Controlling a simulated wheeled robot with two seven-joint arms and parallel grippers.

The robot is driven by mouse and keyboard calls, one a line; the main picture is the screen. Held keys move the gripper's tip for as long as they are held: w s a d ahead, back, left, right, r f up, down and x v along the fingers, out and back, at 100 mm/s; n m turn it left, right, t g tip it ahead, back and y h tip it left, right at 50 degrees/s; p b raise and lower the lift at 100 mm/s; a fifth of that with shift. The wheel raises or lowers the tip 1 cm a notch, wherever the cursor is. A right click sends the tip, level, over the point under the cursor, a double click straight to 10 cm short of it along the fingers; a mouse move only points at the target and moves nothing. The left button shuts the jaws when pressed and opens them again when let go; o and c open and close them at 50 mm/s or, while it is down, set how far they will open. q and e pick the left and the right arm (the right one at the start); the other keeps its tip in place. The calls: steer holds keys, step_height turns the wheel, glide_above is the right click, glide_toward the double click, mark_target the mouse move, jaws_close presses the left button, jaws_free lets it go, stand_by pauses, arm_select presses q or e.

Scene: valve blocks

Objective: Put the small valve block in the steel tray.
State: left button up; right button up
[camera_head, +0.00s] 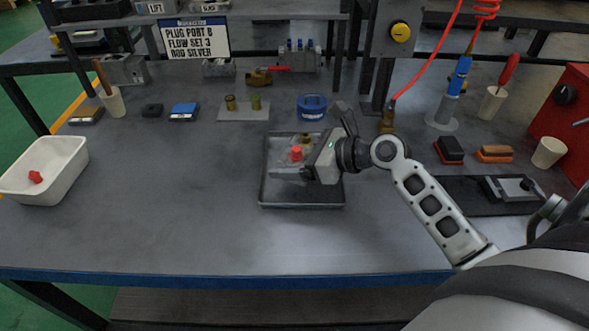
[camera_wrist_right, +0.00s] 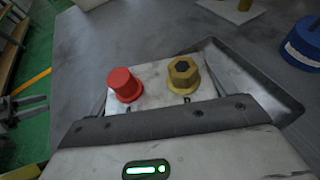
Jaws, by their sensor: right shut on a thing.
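The small valve block (camera_wrist_right: 150,80) is a pale metal block with a red cap and a brass hex fitting on top, seen in the right wrist view. In the head view its red cap (camera_head: 296,153) shows beside my right gripper (camera_head: 300,172). My right gripper is shut on the block and holds it over or inside the steel tray (camera_head: 290,204). I cannot tell whether the block touches the tray floor. The tray's rim (camera_wrist_right: 262,85) also shows in the wrist view. The gripper hides part of the block and tray. My left gripper is not in view.
A white bin (camera_head: 50,185) with a red part stands at the far left. A plate with brass fittings (camera_head: 244,113) and a blue roll (camera_head: 312,107) lie behind the tray. A black mat (camera_head: 460,192) lies right. The front left of the bench is clear.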

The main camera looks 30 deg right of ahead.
steer(key=shift+d+f+b, duration=0.1)
steer(key=shift+f+b, duration=0.25)
steer(key=shift+f, duration=1.25)
steer(key=o, duration=1.3)
steer(key=shift+f, duration=0.2)
steer(key=shift+s+d+r, duration=0.1)
steer(key=shift+s+r, duration=0.05)
steer(key=p+v, duration=0.1)
steer(key=v, duration=1)
steer(key=shift+s+d+r, duration=0.15)
steer(key=shift+s+r, duration=0.1)
